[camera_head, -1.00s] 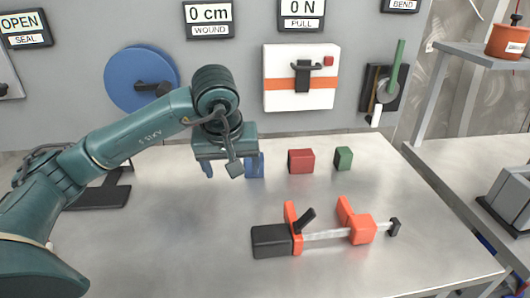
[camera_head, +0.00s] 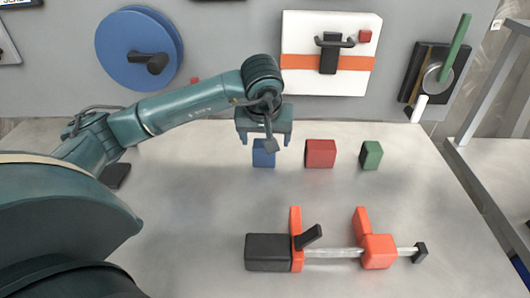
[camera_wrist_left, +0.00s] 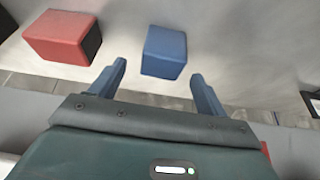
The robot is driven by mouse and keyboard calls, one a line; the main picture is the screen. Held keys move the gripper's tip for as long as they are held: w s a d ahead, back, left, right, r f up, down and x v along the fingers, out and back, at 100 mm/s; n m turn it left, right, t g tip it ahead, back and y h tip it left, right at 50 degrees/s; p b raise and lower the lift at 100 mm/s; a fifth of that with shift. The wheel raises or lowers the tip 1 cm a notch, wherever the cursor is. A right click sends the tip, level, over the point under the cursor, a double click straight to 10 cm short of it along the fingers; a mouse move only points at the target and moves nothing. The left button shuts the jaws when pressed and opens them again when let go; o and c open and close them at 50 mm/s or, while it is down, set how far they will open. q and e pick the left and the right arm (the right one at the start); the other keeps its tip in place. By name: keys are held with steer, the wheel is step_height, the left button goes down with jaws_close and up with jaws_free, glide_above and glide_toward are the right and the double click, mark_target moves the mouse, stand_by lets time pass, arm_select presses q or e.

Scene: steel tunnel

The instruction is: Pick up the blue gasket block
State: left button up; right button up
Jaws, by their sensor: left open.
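The blue gasket block (camera_head: 263,157) stands on the steel table in the head view, at the left end of a row of blocks. My left gripper (camera_head: 265,142) is open above and in front of it and overlaps its upper part in this view. In the left wrist view the blue block (camera_wrist_left: 164,52) lies just beyond the two spread fingers of the left gripper (camera_wrist_left: 160,82), roughly centred between them. Nothing is between the fingers. My right gripper is not seen.
A red block (camera_head: 320,153) and a green block (camera_head: 371,155) stand to the right of the blue one. An orange and black clamp (camera_head: 270,252) lies nearer the front. A blue wheel (camera_head: 130,60) and a white panel (camera_head: 300,83) are on the back wall. The table between blocks and clamp is clear.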

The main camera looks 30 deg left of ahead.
mark_target(260, 158)
arm_select(q)
steer(key=shift+x, duration=2.75)
steer(key=shift+c, duration=0.3)
steer(key=c, duration=1)
